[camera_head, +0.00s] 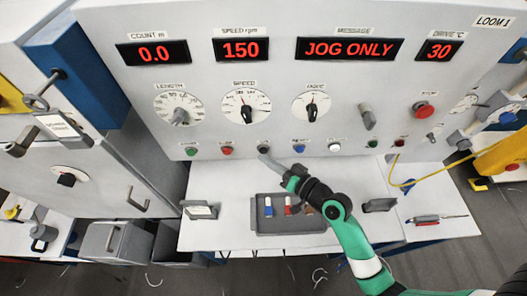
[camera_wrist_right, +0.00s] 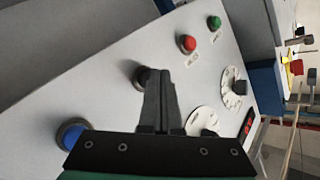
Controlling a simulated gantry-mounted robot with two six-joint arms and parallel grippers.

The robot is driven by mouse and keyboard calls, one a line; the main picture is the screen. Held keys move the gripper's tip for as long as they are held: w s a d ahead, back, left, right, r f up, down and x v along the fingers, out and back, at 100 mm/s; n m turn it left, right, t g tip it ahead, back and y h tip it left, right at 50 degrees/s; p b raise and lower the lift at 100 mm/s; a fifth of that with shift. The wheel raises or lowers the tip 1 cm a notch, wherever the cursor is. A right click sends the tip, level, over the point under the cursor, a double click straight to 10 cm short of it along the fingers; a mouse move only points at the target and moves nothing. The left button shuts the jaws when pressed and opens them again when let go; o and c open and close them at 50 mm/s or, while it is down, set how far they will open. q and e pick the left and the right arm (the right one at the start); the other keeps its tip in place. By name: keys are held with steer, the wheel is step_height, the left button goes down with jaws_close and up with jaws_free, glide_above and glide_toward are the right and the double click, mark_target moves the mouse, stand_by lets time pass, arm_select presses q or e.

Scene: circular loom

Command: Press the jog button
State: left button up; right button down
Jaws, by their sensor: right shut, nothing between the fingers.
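A row of push buttons runs along the lower edge of the grey control panel (camera_head: 210,105). The labels are too small to read, so I cannot tell by name which is the jog button. A black button (camera_wrist_right: 140,76) shows beside my right gripper (camera_wrist_right: 161,76), partly hidden by its fingers. In the head view the closed fingertips of my right gripper (camera_head: 264,157) are at that button's place in the row. The fingers are shut and empty. I cannot tell whether they touch the button. My left gripper is not in view.
A red button (camera_head: 227,150) and a green button (camera_head: 191,152) lie left of the fingertips, a blue button (camera_head: 299,148) and a white button (camera_head: 334,147) right. Dials and displays, one reading JOG ONLY (camera_head: 349,49), sit above. A grey tray (camera_head: 262,224) lies below.

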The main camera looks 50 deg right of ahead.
steer(key=shift+w+d, duration=0.35)
stand_by(0.7)
steer(key=shift+s+a, duration=0.1)
steer(key=shift+a, duration=0.05)
steer(key=shift+s+a, duration=0.5)
stand_by(0.3)
steer(key=s+a+p, duration=0.2)
steer(key=s+a, duration=0.1)
steer(key=shift+s+a, duration=0.25)
steer(key=shift+a, duration=0.1)
stand_by(4.3)
